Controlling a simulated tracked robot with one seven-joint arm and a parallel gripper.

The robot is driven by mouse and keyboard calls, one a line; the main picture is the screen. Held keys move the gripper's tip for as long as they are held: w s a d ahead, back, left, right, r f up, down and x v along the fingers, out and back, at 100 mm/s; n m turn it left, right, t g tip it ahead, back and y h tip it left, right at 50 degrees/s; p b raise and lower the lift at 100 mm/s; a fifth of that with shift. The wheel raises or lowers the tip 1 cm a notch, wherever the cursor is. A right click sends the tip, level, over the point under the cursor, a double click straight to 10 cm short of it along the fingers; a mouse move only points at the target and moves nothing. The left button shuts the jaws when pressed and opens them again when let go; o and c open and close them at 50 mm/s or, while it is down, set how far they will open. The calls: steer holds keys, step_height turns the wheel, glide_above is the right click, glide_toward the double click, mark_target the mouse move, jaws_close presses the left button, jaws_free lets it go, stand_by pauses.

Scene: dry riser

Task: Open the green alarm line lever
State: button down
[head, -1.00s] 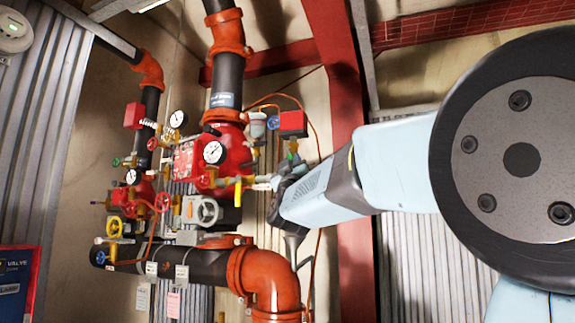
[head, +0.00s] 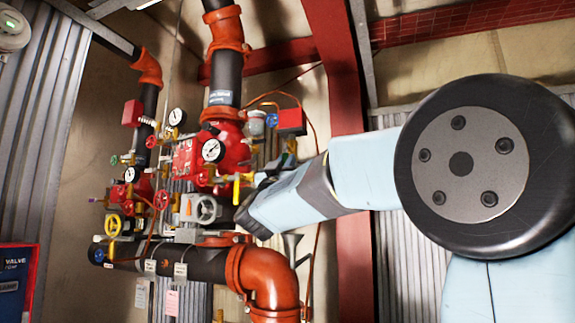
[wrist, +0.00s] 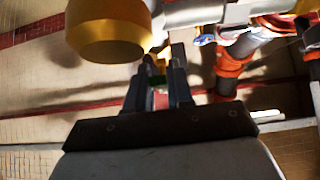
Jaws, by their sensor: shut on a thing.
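My gripper (wrist: 157,72) shows in the wrist view with its two dark fingers close together. A small green piece, the green lever (wrist: 154,76), shows between the fingers, and they are shut on it. Most of the lever is hidden by the fingers. A large yellow brass body (wrist: 108,32) is just above and left of the fingertips. In the head view my gripper (head: 258,184) is at the right side of the red valve body (head: 228,150), beside a yellow handle (head: 237,188). The held lever cannot be made out there, behind my wrist.
A red box (head: 291,121) on small pipework sits above my gripper. An orange elbow pipe (head: 268,275) is below. A red steel column (head: 345,100) stands behind my arm.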

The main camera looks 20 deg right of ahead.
steer(key=c, duration=1.1)
jaws_free()
steer(key=v, duration=1.4)
steer(key=shift+w, duration=0.1)
